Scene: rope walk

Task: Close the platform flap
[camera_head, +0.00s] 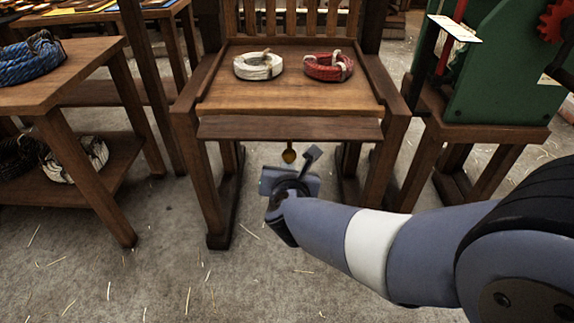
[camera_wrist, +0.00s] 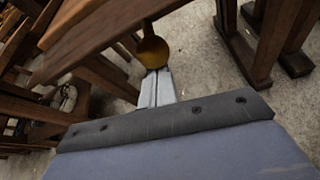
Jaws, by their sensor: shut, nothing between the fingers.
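The wooden platform (camera_head: 290,95) stands in front of me. Its flap (camera_head: 290,128) is a long board along the platform's front edge and appears to hang tilted down from it. A brass pull (camera_head: 289,156) hangs below the flap's middle; it also shows in the wrist view (camera_wrist: 153,48). My gripper (camera_wrist: 158,80) is shut and empty, with its fingertips close under the brass pull; I cannot tell whether they touch it. In the head view my gripper (camera_head: 290,182) is low in front of the platform, below the flap, its fingers mostly hidden.
A white rope coil (camera_head: 258,66) and a red rope coil (camera_head: 328,67) lie on the platform. A wooden table (camera_head: 75,82) with blue rope (camera_head: 30,58) stands left. A green machine (camera_head: 510,75) stands right. The straw-strewn floor (camera_head: 180,270) in front is clear.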

